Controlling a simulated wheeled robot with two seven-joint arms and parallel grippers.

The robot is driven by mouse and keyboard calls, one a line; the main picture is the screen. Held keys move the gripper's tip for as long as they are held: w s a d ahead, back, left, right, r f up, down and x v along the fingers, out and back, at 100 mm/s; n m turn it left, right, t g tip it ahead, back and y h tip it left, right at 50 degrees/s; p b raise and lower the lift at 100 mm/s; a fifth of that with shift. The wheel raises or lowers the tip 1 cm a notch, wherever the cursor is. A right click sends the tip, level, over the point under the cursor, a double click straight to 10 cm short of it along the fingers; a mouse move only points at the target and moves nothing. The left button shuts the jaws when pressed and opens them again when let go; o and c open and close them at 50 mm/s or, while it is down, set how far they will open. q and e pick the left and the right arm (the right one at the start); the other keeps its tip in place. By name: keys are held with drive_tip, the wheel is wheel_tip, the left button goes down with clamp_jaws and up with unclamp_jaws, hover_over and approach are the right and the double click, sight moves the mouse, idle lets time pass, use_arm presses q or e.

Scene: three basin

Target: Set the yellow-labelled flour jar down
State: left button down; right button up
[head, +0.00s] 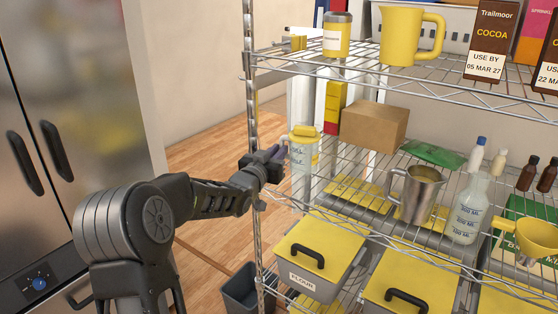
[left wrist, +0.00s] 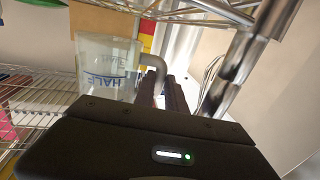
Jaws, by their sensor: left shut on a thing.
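My left gripper (head: 272,160) is shut on the grey handle of a clear measuring jug (head: 298,158) at the left end of the middle wire shelf. The jug is upright, with blue "HALF" lettering, and shows in the left wrist view (left wrist: 105,68) left of the fingers. Yellow shows at its top in the head view; I cannot tell if it belongs to the jug. I cannot tell whether its base touches the shelf. My right gripper is out of view.
A metal post (head: 252,120) stands close to my left gripper. A cardboard box (head: 373,127), steel jug (head: 416,192) and glass bottle (head: 467,210) stand to the right. Yellow-lidded bins, one marked FLOUR (head: 314,262), sit below. Yellow mats (head: 358,192) lie on the middle shelf.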

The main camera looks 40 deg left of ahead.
use_arm(q)
drive_tip(key=shift+r, duration=0.1)
drive_tip(key=shift+w, duration=0.25)
drive_tip(key=f+p, duration=0.1)
drive_tip(key=f, duration=0.2)
drive_tip(key=shift+w+p, duration=0.2)
drive_tip(key=shift+p, duration=0.15)
drive_tip(key=shift+a+f, duration=0.1)
drive_tip(key=shift+f, duration=0.2)
drive_tip(key=shift+f, duration=0.1)
drive_tip(key=c, duration=1.4)
unclamp_jaws()
